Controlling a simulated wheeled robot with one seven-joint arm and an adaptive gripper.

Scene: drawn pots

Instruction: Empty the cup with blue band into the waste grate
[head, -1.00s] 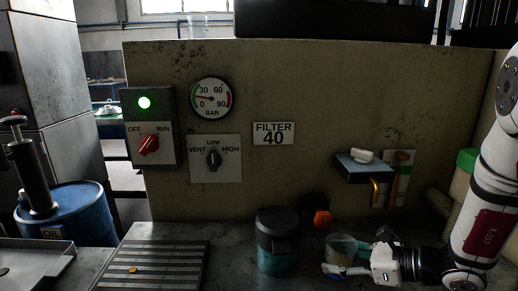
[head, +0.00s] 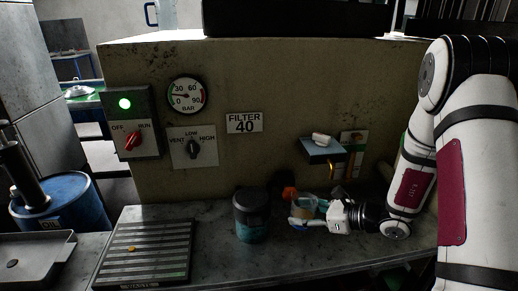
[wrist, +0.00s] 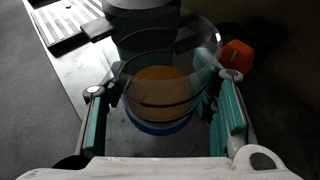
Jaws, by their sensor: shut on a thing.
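The cup with blue band (head: 307,201) is clear, with tan contents; in the wrist view the cup (wrist: 160,128) shows its blue band near the bottom. My gripper (head: 308,223) is shut on the cup, a teal-padded finger on either side, as the wrist view also shows (wrist: 163,95). The cup looks upright, at the right of the counter; I cannot tell whether its base touches the counter. The waste grate (head: 150,232) is a slatted metal plate at the left of the counter; part of it shows in the wrist view (wrist: 68,18).
A dark lidded jar (head: 251,215) stands between cup and grate. An orange object (head: 289,193) is behind the cup. A small blue shelf (head: 322,151) sticks out of the wall above. A metal tray (head: 35,262) and a blue oil drum (head: 62,200) are at far left.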

